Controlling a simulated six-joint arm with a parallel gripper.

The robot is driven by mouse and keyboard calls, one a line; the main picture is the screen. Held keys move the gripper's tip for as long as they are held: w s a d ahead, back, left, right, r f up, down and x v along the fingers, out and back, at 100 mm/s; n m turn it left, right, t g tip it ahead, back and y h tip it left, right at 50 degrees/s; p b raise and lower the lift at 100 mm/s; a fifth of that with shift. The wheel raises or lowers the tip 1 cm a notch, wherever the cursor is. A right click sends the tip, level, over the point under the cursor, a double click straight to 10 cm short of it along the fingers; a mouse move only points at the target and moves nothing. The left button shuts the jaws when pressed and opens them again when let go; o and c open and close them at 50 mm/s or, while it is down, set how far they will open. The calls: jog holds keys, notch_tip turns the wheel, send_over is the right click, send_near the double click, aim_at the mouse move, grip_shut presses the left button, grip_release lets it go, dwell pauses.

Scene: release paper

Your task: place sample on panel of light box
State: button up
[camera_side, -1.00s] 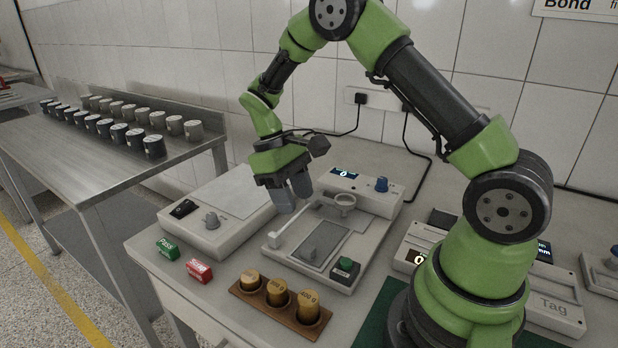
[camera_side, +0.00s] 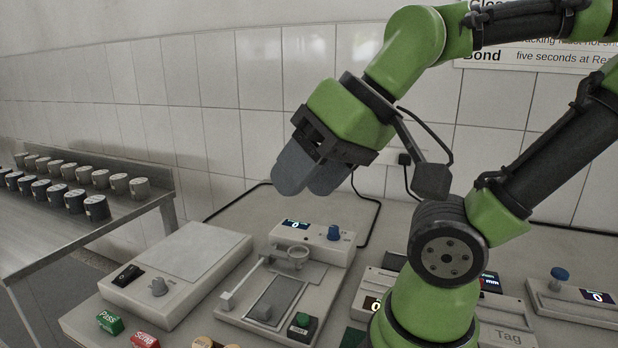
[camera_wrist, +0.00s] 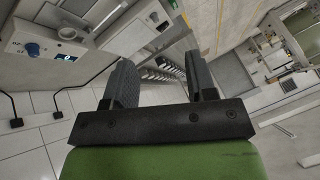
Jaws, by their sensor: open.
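The light box appears to be the low white unit at the left of the bench, with a pale flat panel (camera_side: 180,250), a black switch and a knob. Its panel is bare. To its right stands a tester (camera_side: 292,238) with a lit display, a blue knob, a ring and a grey plate. A small grey piece (camera_side: 264,312) lies on that plate; I cannot tell if it is the sample. My gripper (camera_side: 308,184) is open and empty, high above the tester. Its two fingers also show in the wrist view (camera_wrist: 157,62), with nothing between them.
A green Pass block (camera_side: 109,321) and a red block (camera_side: 145,340) lie in front of the light box. Brass weights are cut off at the bottom edge. A steel table (camera_side: 120,232) with rows of cups stands left. Other instruments stand right of the tester.

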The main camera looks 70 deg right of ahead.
dwell(0.5)
jog(key=n+g+h, duration=0.2)
jog(key=n+g, duration=0.1)
jog(key=g, duration=0.3)
send_over(259, 305)
notch_tip(259, 305, down, 15)
jog(key=shift+n+g, duration=0.5)
jog(key=shift+g, duration=0.1)
jog(key=f, duration=0.7)
jog(key=shift+d+f, duration=0.25)
jog(key=shift+f, duration=0.1)
jog(key=shift+a+f, duration=0.15)
jog(key=shift+f, duration=1.45)
jog(key=shift+a+f, duration=0.1)
jog(key=shift+f, duration=1.45)
grip_shut()
